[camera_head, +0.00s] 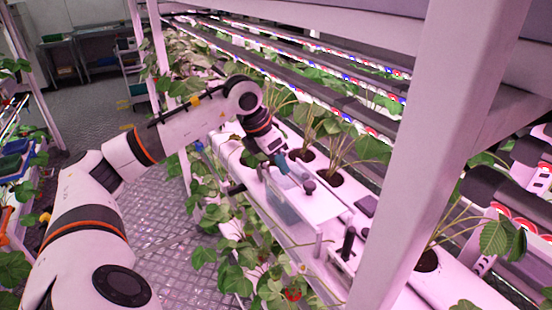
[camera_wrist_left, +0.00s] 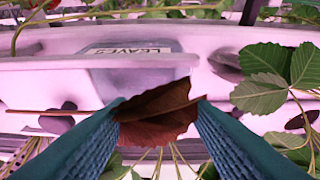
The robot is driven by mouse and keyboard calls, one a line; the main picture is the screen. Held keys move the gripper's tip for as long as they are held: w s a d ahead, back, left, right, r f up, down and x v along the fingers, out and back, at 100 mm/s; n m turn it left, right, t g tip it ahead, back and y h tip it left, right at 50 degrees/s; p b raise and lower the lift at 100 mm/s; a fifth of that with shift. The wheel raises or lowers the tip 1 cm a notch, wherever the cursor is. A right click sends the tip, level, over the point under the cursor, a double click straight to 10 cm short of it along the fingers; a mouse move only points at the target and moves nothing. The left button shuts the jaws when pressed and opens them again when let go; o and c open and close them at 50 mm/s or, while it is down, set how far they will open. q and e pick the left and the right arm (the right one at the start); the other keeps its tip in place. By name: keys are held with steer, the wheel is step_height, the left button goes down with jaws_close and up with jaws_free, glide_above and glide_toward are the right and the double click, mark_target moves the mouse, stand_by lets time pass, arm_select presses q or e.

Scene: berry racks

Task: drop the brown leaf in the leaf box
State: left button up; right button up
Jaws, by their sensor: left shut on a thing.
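My left gripper (camera_head: 281,163) is shut on the brown leaf (camera_wrist_left: 158,112), which shows in the wrist view pinched between the two teal fingertips (camera_wrist_left: 160,104). The leaf is dry, reddish brown and folded, with its thin stem sticking out to the left. The leaf box (camera_wrist_left: 140,74) is a translucent grey-blue box with a label reading LEAVES, behind the leaf in the wrist view. In the head view the box (camera_head: 284,208) hangs at the rack's aisle side, just below the gripper. The leaf cannot be made out in the head view. My right gripper is out of view.
White planting gutters (camera_head: 318,172) with green strawberry plants (camera_head: 350,150) run beside the gripper. A thick white rack post (camera_head: 420,150) stands at the right. Green leaves (camera_wrist_left: 280,78) are close right of the fingers. The aisle floor (camera_head: 170,225) is clear.

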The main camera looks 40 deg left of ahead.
arm_select(q)
steer(key=shift+f, duration=0.35)
steer(key=o, duration=0.9)
steer(key=shift+r, duration=0.1)
steer(key=shift+r, duration=0.25)
steer(key=shift+r+p, duration=0.45)
steer(key=shift+p, duration=0.1)
steer(key=b+v, duration=0.1)
steer(key=v, duration=1)
steer(key=shift+s+a+r, duration=0.1)
steer(key=shift+s+r, duration=0.15)
steer(key=shift+f, duration=0.1)
